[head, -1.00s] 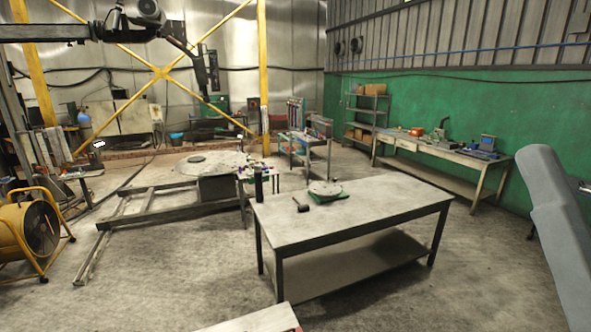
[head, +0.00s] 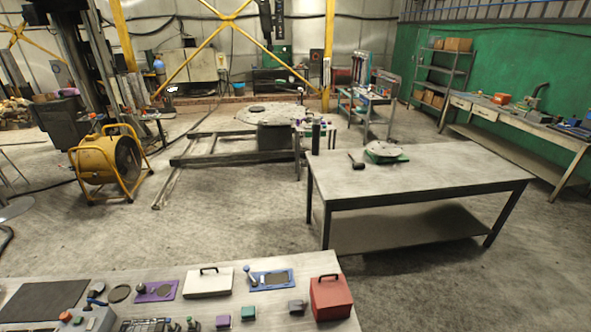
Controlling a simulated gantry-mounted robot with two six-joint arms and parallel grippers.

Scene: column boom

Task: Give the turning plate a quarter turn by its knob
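A round grey plate on a green base (head: 384,150) sits on the grey metal table at centre right. It looks like the turning plate, but its knob is too small to make out. A larger round plate (head: 270,115) lies on a dark stand farther back. Neither of my grippers is in view.
A near bench (head: 215,280) carries a red box (head: 330,298), a white case (head: 208,282) and small devices. A yellow fan (head: 105,165) stands left. Open floor lies between.

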